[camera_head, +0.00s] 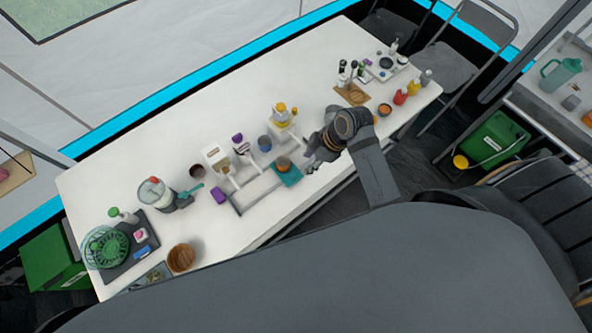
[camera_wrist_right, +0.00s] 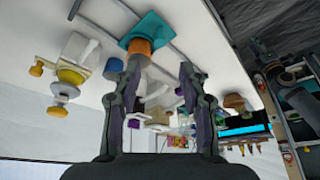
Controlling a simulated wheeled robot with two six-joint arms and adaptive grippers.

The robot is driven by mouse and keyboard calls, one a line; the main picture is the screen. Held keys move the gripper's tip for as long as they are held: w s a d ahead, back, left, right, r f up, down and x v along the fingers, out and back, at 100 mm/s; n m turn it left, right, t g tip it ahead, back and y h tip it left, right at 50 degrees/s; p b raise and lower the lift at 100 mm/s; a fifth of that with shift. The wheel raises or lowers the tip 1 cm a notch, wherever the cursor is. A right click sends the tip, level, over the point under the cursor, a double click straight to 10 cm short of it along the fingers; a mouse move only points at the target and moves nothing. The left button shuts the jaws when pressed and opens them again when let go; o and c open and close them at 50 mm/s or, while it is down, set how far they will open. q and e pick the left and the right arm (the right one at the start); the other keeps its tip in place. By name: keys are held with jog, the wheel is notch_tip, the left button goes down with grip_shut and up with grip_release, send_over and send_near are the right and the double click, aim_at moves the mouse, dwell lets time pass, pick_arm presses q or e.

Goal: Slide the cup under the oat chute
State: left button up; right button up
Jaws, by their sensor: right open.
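A small orange-brown cup (camera_head: 284,164) stands on a teal pad (camera_head: 292,177) at the near edge of the white table. In the right wrist view the cup (camera_wrist_right: 140,47) and pad (camera_wrist_right: 150,22) lie just beyond the fingertips, nearer the left finger. My right gripper (camera_head: 314,158) is open and empty, just right of the cup; its two fingers (camera_wrist_right: 160,68) are spread apart in the wrist view. Behind the cup stand a yellow-topped dispenser (camera_head: 281,114), a purple-topped one (camera_head: 239,144) and a white-topped one (camera_head: 215,154). I cannot tell which is the oat chute. My left gripper is not in view.
A grey rail frame (camera_head: 256,192) lies left of the pad. A blue-grey cup (camera_head: 265,143) and a purple container (camera_head: 219,195) stand nearby. A wooden board with bottles (camera_head: 352,95) is at the right. The table's back strip is clear.

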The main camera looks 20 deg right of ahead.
aim_at(294, 174)
jog(key=p+x, duration=0.1)
jog(key=x, duration=0.9)
jog(key=shift+f, duration=0.2)
grip_shut()
